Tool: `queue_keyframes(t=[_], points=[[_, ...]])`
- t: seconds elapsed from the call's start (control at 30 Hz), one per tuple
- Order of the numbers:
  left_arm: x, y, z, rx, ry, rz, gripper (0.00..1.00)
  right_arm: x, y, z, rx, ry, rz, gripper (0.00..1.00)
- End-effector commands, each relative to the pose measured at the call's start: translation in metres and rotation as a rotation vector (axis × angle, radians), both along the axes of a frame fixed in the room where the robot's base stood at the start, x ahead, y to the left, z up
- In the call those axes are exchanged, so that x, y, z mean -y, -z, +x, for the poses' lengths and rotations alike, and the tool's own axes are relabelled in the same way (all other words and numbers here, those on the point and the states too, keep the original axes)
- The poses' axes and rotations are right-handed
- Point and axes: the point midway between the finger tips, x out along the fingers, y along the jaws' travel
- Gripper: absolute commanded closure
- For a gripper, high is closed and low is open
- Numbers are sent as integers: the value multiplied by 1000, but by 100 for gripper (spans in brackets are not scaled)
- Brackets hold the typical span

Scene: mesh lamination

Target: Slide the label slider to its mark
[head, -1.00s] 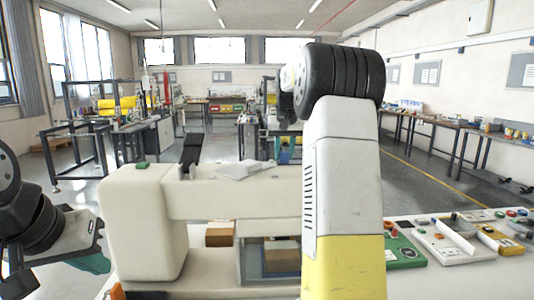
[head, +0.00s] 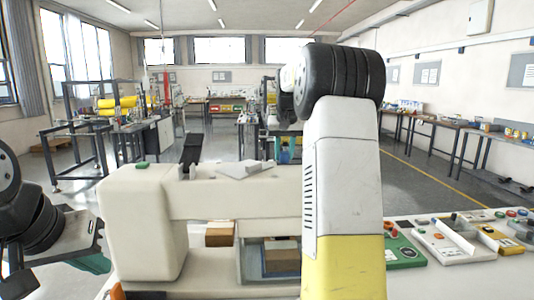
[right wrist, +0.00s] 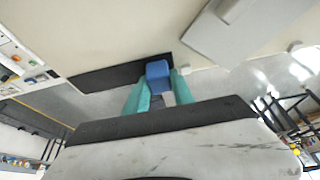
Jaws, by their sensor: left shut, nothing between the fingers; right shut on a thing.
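In the right wrist view, a blue block (right wrist: 158,70), which looks like the label slider's grip, sits at the end of a dark strip (right wrist: 105,77) on the pale machine. My right gripper (right wrist: 160,88) has its teal fingers shut on this block, one on each side. The slider's mark cannot be made out. My left gripper (head: 92,262) is shut and empty at the lower left, apart from the machine.
A grey plate (head: 243,170) lies on the machine's top. Brown boxes (head: 219,235) show below its arm. A green panel (head: 402,252) and a pale control panel (head: 450,240) with knobs lie on the right. Workbenches stand farther back.

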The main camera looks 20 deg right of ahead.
Motion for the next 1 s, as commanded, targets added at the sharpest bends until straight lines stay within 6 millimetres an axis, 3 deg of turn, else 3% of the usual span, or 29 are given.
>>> queue_keyframes(t=[0.3,0.6,0.97,1.0], points=[[0,0,0,0,0,0,100,2,-1,0,1,1,0,100],[0,0,0,0,0,0,100,51,-1,-13,2,4,-1,100],[0,0,0,0,0,0,100,58,-1,-15,3,0,0,100],[0,0,0,0,0,0,100,58,-1,-15,3,0,0,69]])
